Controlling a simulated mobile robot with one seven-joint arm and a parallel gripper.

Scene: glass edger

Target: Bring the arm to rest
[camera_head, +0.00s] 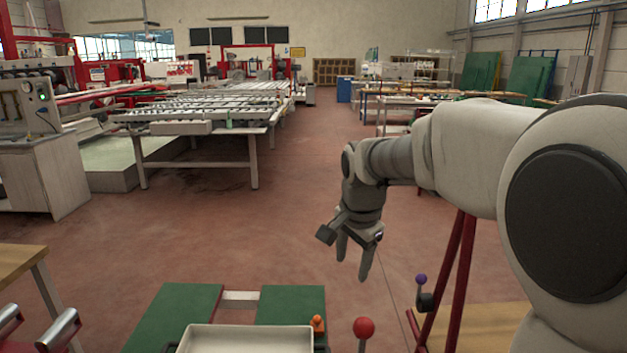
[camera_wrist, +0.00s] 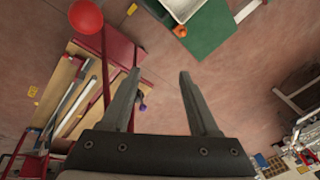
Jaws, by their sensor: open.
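My arm reaches in from the right in the head view, bent down at the wrist. My gripper (camera_head: 352,262) points downward with its two fingers apart and nothing between them. In the wrist view my gripper (camera_wrist: 158,95) is also open and empty, with bare reddish floor (camera_wrist: 160,62) showing between the fingers. It hangs in the air beyond the green-topped stand and touches nothing that I can see.
A white tray (camera_head: 246,340) sits on the green stand (camera_head: 172,315), with a small orange object (camera_head: 318,323) beside it. A red ball knob (camera_head: 364,328) and a purple knob (camera_head: 421,279) stand nearby. A long roller table (camera_head: 190,128) is at the left. The middle floor is clear.

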